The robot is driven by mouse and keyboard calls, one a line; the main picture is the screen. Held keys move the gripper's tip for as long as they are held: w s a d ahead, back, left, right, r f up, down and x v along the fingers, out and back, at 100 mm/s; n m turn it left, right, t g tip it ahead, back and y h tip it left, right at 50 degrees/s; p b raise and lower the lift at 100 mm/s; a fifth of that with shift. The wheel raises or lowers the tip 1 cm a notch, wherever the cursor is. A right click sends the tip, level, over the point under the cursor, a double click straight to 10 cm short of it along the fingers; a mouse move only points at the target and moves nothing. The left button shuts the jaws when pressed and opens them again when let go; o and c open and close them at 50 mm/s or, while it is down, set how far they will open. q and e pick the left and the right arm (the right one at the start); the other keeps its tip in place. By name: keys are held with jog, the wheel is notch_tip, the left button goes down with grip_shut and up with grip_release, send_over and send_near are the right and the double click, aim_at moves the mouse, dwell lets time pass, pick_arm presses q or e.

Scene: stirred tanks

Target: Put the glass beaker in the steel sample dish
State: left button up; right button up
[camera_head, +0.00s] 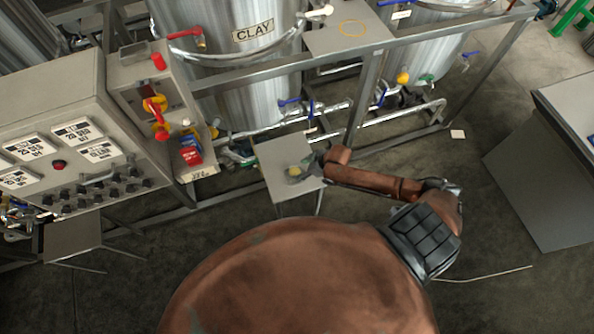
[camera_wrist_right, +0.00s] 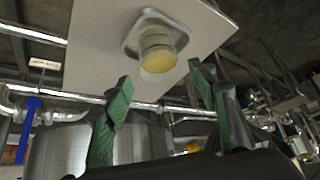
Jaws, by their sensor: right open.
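The glass beaker (camera_wrist_right: 158,55), with yellow contents, appears in the right wrist view with its base inside the rim of the steel sample dish (camera_wrist_right: 133,42). The dish is a shallow, square tray with rounded corners on a small grey table. In the head view the beaker (camera_head: 293,170) is a small yellowish spot on that table. My right gripper (camera_wrist_right: 160,92) is open, its green-padded fingers apart and empty, pointing toward the beaker with a gap before it. In the head view the right gripper (camera_head: 306,166) is small, close beside the beaker. My left gripper is not in view.
The small grey table (camera_head: 271,152) stands before pipes and valves under the steel tank marked CLAY (camera_head: 253,80). A control panel (camera_head: 70,140) is at left. A grey bench (camera_head: 545,165) is at right. Open floor lies between the table and bench.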

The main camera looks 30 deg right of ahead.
jog(key=p+v, duration=0.1)
jog(key=v, duration=0.5)
dwell(0.4)
